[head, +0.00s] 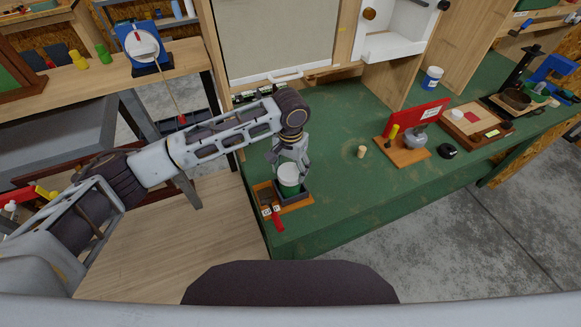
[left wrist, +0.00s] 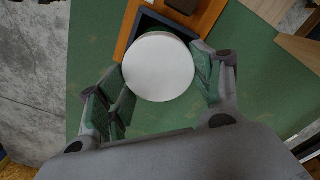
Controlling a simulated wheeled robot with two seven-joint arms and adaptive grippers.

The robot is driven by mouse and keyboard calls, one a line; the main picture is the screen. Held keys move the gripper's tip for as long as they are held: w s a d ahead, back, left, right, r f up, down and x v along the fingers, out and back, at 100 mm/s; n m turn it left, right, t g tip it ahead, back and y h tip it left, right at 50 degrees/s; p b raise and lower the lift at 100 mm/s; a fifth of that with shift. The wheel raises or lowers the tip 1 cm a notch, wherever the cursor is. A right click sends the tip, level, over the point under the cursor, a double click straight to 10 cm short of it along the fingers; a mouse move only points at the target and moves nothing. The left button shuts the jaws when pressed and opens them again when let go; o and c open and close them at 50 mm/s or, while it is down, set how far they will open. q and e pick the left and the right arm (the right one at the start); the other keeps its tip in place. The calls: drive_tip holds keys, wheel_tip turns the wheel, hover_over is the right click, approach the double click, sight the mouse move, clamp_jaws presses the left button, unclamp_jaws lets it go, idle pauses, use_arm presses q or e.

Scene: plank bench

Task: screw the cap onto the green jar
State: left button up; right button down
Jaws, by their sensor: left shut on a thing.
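The green jar (head: 288,190) stands upright in a dark square holder (head: 299,203) on an orange-brown wooden base near the bench's left end. The white cap (head: 288,174) is on top of the jar's mouth; whether it is threaded on, I cannot tell. In the left wrist view the cap (left wrist: 158,67) is a white disc between my fingers and hides most of the jar. My left gripper (head: 289,168) comes down from above and is shut on the cap, its green-padded fingers (left wrist: 160,85) on either side. My right gripper is in neither view.
A red-handled item (head: 277,220) lies on the wooden base beside the holder. A small tan cork-like piece (head: 362,152) stands to the right on the green bench top (head: 345,200). The bench's front middle is clear.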

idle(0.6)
use_arm(q)
drive_tip(key=shift+m+p, duration=0.8)
drive_tip(key=shift+m, duration=0.2)
drive_tip(key=shift+d+m, duration=0.1)
drive_tip(key=shift+m, duration=0.4)
drive_tip(key=shift+s+m, duration=0.1)
drive_tip(key=shift+m, duration=1.3)
drive_tip(key=shift+m, duration=0.3)
drive_tip(key=shift+m, duration=1.1)
drive_tip(key=shift+m, duration=0.3)
